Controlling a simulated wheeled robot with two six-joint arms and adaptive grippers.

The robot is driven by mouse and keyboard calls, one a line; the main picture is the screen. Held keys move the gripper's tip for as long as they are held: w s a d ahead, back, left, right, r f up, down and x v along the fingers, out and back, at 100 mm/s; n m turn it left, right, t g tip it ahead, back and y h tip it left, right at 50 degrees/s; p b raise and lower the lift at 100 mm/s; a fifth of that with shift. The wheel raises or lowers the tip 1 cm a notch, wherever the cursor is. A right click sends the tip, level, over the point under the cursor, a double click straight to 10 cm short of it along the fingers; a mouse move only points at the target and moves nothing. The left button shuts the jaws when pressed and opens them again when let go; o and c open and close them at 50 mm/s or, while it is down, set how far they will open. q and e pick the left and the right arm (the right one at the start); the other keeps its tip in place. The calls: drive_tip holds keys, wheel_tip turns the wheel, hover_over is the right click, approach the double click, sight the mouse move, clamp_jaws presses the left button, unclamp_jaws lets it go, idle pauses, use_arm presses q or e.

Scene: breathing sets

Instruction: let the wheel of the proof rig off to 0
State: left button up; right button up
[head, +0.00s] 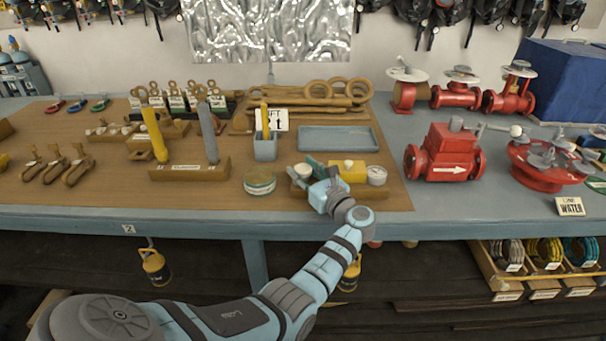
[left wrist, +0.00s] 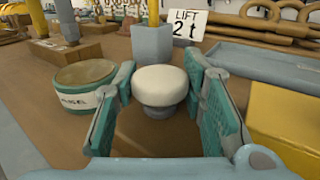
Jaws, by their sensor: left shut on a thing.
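The proof rig (head: 349,173) stands near the front edge of the wooden board, with a yellow block and a round pale gauge (head: 377,175) at its right end. The gauge's reading is too small to tell. Its white wheel (head: 302,170) is at the left end, beside my gripper. In the left wrist view the wheel (left wrist: 160,85) is an upright pale knob between the two teal finger pads. My left gripper (head: 315,176) is shut on the wheel. The yellow block (left wrist: 287,128) fills the right side of that view. My right gripper is not in view.
A round tin (head: 259,182) stands left of the rig, a grey-blue holder (head: 265,147) behind it. A blue tray (head: 338,140) lies behind the rig. Red valves (head: 446,155) stand to the right. The bench's front edge (head: 220,225) runs under my arm.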

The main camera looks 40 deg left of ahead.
use_arm(q)
drive_tip(key=o, duration=1.2)
